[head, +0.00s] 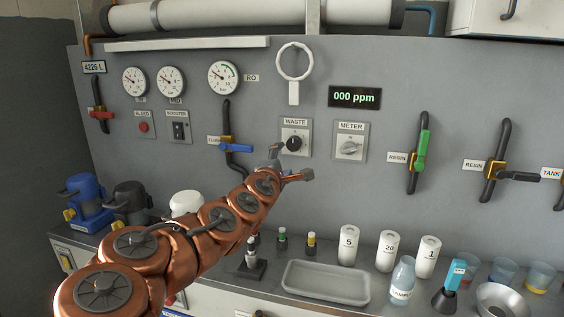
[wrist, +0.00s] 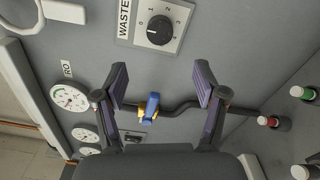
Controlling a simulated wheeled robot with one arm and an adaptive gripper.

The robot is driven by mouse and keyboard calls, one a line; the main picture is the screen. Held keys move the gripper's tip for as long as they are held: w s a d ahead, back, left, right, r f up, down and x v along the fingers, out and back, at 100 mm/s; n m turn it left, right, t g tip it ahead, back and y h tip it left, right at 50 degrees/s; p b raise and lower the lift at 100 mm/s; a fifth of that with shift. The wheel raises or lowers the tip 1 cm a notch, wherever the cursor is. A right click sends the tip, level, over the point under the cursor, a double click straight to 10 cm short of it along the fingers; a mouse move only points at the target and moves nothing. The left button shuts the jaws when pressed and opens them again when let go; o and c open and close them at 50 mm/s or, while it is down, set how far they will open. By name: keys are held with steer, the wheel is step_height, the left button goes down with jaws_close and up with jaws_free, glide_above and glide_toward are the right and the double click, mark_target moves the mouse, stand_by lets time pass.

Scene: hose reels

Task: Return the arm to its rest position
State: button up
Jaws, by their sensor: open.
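My copper-coloured arm reaches from the lower left of the head view up to the grey panel. My gripper (head: 290,164) is at its end, in front of the panel just below the WASTE knob (head: 294,143). In the wrist view my gripper (wrist: 160,85) shows two dark, purple-padded fingers spread apart with nothing between them. The black WASTE knob (wrist: 160,30) lies beyond the fingertips there, apart from them. A blue-handled valve (wrist: 150,106) on a dark pipe shows between the fingers, farther back on the panel.
The counter below holds a grey tray (head: 326,282), white numbered canisters (head: 348,246), a bottle (head: 402,281), cups and a bowl (head: 503,300). Blue (head: 88,199) and black pumps stand at the left. Other panel fittings include gauges, a METER knob (head: 350,147) and a green-handled valve (head: 423,150).

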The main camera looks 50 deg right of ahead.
stand_by(0.4)
steer(key=s+a+f+m+g+y+p, duration=0.1)
steer(key=s+a+f+m+y+p, duration=0.2)
steer(key=a, duration=0.5)
steer(key=s+a+f+m+g+y+p, duration=0.15)
steer(key=a+f+y, duration=0.3)
steer(key=a, duration=0.45)
steer(key=s+a+f+m+g+y+p, duration=0.1)
steer(key=s+a+f+m+y, duration=0.25)
steer(key=a, duration=0.45)
steer(key=s+a+g+y+p, duration=0.1)
steer(key=s+a+g+y, duration=0.1)
steer(key=s+a, duration=0.4)
steer(key=s+a+f+g+y+p, duration=0.1)
steer(key=s+a+y, duration=0.3)
steer(key=a, duration=0.9)
steer(key=s+g, duration=0.1)
steer(key=s, duration=0.2)
steer(key=shift+s+a+f+n+p, duration=0.25)
steer(key=shift+f+n+p, duration=0.05)
steer(key=shift+n+p, duration=0.1)
